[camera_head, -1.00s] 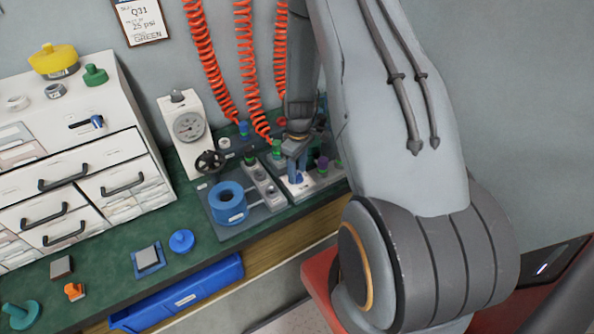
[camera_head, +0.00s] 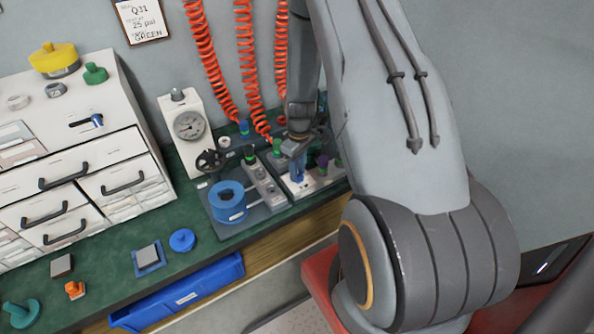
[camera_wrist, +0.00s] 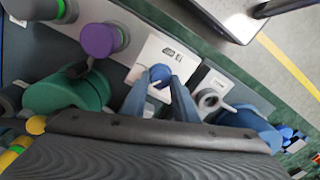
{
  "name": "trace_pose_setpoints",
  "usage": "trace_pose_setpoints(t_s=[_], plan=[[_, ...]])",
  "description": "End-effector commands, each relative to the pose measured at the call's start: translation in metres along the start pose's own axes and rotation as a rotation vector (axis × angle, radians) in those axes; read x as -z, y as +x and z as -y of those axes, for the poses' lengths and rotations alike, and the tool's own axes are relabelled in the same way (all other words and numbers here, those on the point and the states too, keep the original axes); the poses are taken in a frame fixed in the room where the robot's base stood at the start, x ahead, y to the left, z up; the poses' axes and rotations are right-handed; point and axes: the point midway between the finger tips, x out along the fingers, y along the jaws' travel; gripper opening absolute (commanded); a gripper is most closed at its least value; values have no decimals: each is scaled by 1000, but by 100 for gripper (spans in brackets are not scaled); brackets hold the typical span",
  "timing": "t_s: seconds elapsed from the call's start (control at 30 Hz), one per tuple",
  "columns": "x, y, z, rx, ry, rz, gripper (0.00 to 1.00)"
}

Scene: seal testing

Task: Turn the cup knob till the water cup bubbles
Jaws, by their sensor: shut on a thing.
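My gripper (camera_wrist: 160,84) is shut on a small blue knob (camera_wrist: 160,73) in the wrist view, with one finger on each side of it. The knob stands on a white labelled plate (camera_wrist: 150,48). In the head view my gripper (camera_head: 297,170) points down at this white plate (camera_head: 302,187) on the right-hand fixture, and its fingers mostly hide the knob. I cannot pick out the water cup for certain or see any bubbles.
A purple knob (camera_wrist: 97,40) and a green part (camera_wrist: 68,92) stand close to my gripper. A blue ring-shaped part (camera_head: 228,208) sits on the fixture to the left. A gauge (camera_head: 188,126) with a black handwheel (camera_head: 210,161) and orange coiled hoses (camera_head: 248,75) are behind.

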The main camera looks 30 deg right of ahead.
Motion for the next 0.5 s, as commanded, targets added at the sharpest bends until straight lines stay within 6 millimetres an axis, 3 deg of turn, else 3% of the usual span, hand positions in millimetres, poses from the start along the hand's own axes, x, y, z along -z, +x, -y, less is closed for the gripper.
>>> trace_pose_setpoints(t_s=[0.5], plan=[[-1, 0, -1, 1, 429, -17, 3]])
